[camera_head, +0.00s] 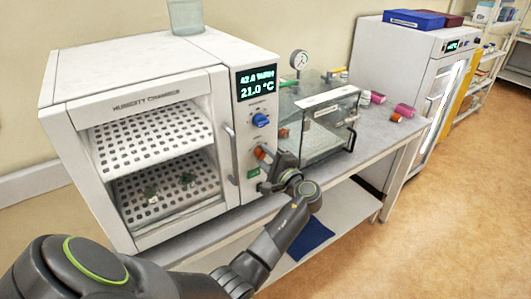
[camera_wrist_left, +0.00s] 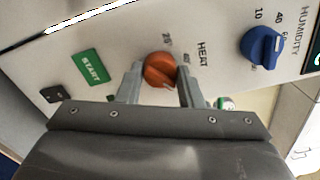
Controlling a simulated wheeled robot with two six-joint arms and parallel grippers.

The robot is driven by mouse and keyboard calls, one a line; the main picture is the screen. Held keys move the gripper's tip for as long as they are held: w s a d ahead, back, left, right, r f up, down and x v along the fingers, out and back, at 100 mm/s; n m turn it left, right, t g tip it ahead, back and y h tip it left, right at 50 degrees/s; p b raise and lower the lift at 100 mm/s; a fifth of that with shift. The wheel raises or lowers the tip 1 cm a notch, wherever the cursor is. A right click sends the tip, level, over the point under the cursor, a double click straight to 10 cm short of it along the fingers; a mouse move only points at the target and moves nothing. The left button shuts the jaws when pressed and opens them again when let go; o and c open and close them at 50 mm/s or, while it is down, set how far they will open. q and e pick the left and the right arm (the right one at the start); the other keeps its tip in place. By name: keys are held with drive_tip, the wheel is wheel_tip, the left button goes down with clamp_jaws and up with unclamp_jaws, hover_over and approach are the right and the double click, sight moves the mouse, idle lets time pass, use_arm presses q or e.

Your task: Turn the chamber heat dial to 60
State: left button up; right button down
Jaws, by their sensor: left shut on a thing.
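The humidity chamber (camera_head: 70,80) is a white cabinet with a control panel on its right side. Its orange heat dial (camera_wrist_left: 160,70) sits under the HEAT label in the left wrist view, and it shows small in the head view (camera_head: 261,152). My left gripper (camera_wrist_left: 160,78) has one finger on each side of the dial and is shut on it. In the head view my left gripper (camera_head: 268,164) reaches the panel from below. The dial's numbers are partly hidden, and I cannot read its setting surely. My right gripper is not in view.
A blue humidity dial (camera_wrist_left: 262,47) is above the heat dial, and a green START button (camera_wrist_left: 89,68) is below it. The display (camera_head: 257,82) reads 21.0 °C. A clear box (camera_head: 325,110) stands on the bench to the right, close to the panel.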

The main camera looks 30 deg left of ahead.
use_arm(q)
drive_tip(key=shift+r+m+p, duration=0.15)
drive_tip(key=shift+m+p, duration=0.3)
drive_tip(key=shift+m, duration=0.45)
drive_tip(key=o, duration=1)
